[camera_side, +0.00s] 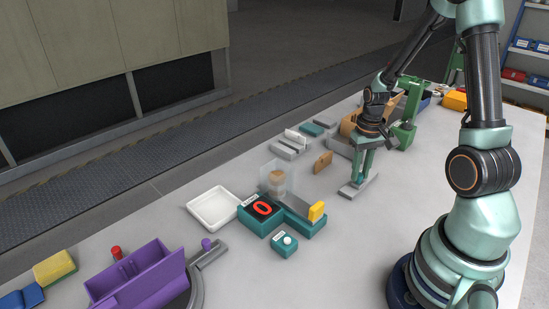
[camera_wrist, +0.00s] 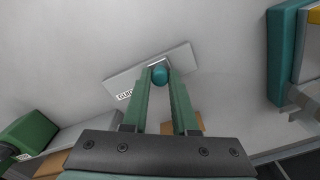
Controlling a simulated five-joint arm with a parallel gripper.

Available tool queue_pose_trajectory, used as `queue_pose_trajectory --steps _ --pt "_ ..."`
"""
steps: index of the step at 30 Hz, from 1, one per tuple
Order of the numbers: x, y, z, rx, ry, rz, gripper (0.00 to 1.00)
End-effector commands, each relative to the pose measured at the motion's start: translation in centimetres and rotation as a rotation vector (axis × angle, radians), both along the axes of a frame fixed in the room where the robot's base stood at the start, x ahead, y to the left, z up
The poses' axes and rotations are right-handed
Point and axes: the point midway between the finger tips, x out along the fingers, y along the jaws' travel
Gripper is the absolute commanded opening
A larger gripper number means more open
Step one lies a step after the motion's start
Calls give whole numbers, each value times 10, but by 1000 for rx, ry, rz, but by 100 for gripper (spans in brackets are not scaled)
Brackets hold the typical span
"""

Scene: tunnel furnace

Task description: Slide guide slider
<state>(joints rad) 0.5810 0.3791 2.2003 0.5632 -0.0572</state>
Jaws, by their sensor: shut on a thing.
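The guide (camera_wrist: 133,79) is a flat grey rail with a white label reading roughly "GUIDE", partly covered by my gripper's finger. It lies on the table, and also shows in the side view (camera_side: 348,192) under my gripper. My gripper (camera_wrist: 159,75) is shut on this knob, one green finger on each side. In the side view my gripper (camera_side: 358,180) points straight down at the guide, and the knob is mostly hidden between its fingers.
A teal device with a red ring (camera_side: 263,209) and a yellow block (camera_side: 317,211) stands left of the guide. A small teal button box (camera_side: 285,244) is in front of it. A brown wooden piece (camera_side: 323,162) stands behind. The table around the guide is mostly clear.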

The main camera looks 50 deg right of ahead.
Motion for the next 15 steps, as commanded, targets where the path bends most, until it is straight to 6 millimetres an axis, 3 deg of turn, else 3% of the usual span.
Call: queue_pose_trajectory --steps 15 --pt "1 18 1 -2 -3 2 0"
